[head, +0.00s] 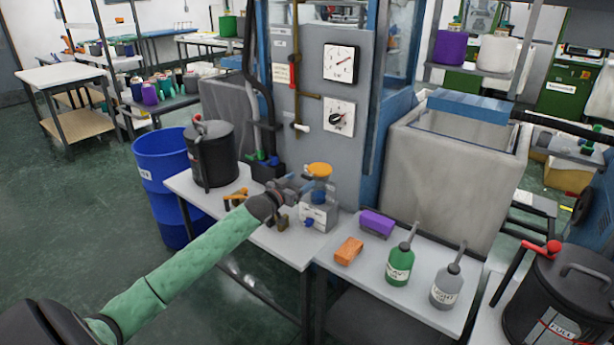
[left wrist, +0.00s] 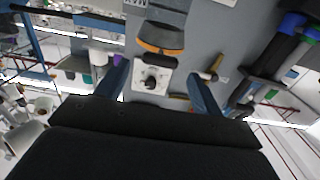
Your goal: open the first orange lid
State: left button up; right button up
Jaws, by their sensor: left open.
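The orange lid (head: 319,169) is a round disc at the top of a small grey device (head: 318,217) with blue parts, on the white table by the grey machine. I cannot tell whether it is fully seated. My left gripper (head: 294,190) is just left of the lid and level with the device, open and seemingly empty. In the left wrist view, its two blue-grey fingers (left wrist: 158,86) stand well apart. An orange-edged dark round part (left wrist: 160,50), seemingly the lid, is beyond the fingertips. My right gripper is not in view.
A black pot (head: 209,155) and a yellow-orange object (head: 237,198) stand left of the device. An orange block (head: 349,250), a purple block (head: 377,222), a green bottle (head: 400,263) and a grey bottle (head: 447,284) are to its right. The machine panel (head: 320,110) rises behind.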

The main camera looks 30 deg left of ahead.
aim_at(306, 177)
pick_arm(q)
jog(key=shift+w+d+p, duration=0.2)
jog(key=shift+w+p, duration=0.2)
jog(key=shift+w, duration=1.9)
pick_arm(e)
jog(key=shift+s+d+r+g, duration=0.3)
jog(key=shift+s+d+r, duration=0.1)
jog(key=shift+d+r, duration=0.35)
pick_arm(q)
jog(key=shift+c, duration=0.2)
